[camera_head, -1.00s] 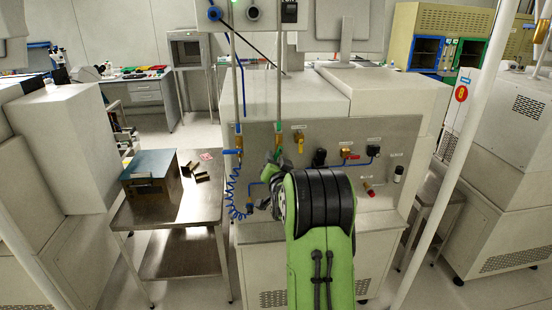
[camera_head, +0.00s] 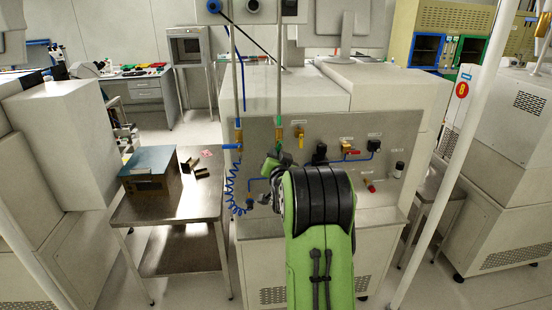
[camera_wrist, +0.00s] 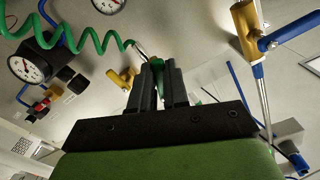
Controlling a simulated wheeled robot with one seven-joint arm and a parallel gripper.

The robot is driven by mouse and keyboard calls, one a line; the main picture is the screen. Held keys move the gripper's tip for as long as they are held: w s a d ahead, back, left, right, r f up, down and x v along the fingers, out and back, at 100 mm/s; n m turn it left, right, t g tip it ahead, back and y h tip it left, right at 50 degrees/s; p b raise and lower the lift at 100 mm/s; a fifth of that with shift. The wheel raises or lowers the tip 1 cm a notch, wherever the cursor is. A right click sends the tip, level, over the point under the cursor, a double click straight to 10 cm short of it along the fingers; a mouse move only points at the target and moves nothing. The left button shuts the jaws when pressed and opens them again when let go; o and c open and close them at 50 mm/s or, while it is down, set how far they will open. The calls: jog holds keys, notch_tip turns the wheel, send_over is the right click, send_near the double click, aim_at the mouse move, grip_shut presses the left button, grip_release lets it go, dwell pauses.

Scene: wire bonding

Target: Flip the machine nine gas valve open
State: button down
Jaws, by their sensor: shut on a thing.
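The machine's front panel (camera_head: 330,185) carries several valves and gauges. A brass valve with a blue lever (camera_head: 232,146) sits at its left and also shows in the wrist view (camera_wrist: 275,36). My gripper (camera_head: 270,162) is at the panel, right of the blue-levered valve and below the end of a vertical pipe. In the wrist view its black fingers (camera_wrist: 159,82) are shut around a narrow green piece (camera_wrist: 167,88), which looks like a valve lever. The fingers and my arm hide most of that valve, so its angle cannot be read.
A yellow valve (camera_head: 300,134) and a red-handled valve (camera_head: 347,148) are to the right on the panel. A blue coiled hose (camera_head: 231,187) hangs at left. A steel table (camera_head: 140,212) stands left; a white post (camera_head: 455,150) stands right.

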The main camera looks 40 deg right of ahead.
jog(key=n+b, duration=0.1)
jog(key=b, duration=0.1)
jog(key=n+b, duration=0.2)
jog(key=d+n+b, duration=0.1)
jog(key=b, duration=0.1)
jog(key=shift+s+f+n, duration=0.2)
jog(key=shift+s+n, duration=0.15)
jog(key=shift+n, duration=0.05)
jog(key=shift+d+r+b, duration=0.1)
jog(key=shift+b, duration=0.25)
jog(key=c, duration=1.1)
grip_release()
jog(key=b+v, duration=0.1)
jog(key=v, duration=1.5)
jog(key=shift+w, duration=0.1)
